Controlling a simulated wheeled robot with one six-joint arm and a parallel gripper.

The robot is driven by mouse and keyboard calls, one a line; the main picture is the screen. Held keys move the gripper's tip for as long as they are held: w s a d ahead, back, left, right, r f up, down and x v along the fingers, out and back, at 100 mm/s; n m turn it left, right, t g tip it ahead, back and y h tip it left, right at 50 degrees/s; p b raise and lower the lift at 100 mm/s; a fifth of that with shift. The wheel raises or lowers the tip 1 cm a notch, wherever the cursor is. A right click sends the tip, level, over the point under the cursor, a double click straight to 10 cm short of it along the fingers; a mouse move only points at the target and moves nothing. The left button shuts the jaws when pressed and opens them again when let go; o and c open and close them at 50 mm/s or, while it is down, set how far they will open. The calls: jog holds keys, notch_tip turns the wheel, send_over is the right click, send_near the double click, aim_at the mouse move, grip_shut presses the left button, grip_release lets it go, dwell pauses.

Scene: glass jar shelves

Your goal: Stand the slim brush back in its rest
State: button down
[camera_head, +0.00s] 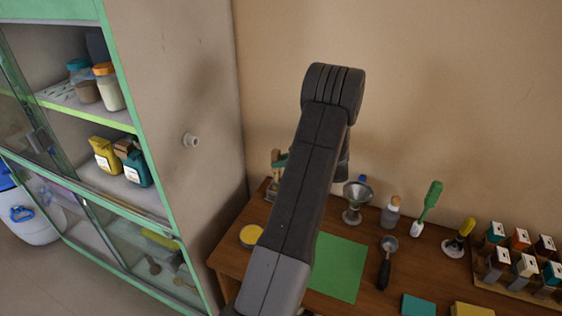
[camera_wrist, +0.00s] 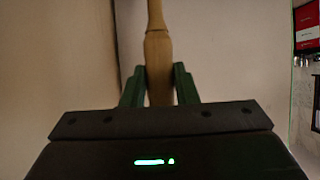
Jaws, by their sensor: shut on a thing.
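My gripper (camera_wrist: 160,88) is shut on the wooden handle of the slim brush (camera_wrist: 158,52); its green fingers stand on both sides of the handle. The handle is upright in the wrist view and its top runs out of the picture. In the camera_head view the tan handle (camera_head: 275,157) and a bit of green finger show left of my arm, over the table's back left corner. Just below is a small brown and pale object (camera_head: 272,188), partly hidden by my arm. I cannot tell if it is the rest, or if the brush touches it.
On the wooden table (camera_head: 228,251) are a round yellow-topped thing (camera_head: 251,235), a green mat (camera_head: 340,268), a funnel (camera_head: 356,198), a bottle (camera_head: 391,211), a green brush (camera_head: 431,200), a scoop (camera_head: 385,268) and racked jars (camera_head: 521,265). A green-edged cabinet (camera_head: 182,150) stands left.

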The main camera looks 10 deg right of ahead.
jog(key=shift+f, duration=1.55)
dwell(0.4)
jog(key=c, duration=1.1)
grip_release()
jog(key=shift+o, duration=0.2)
jog(key=v, duration=0.8)
dwell(0.4)
dwell(0.4)
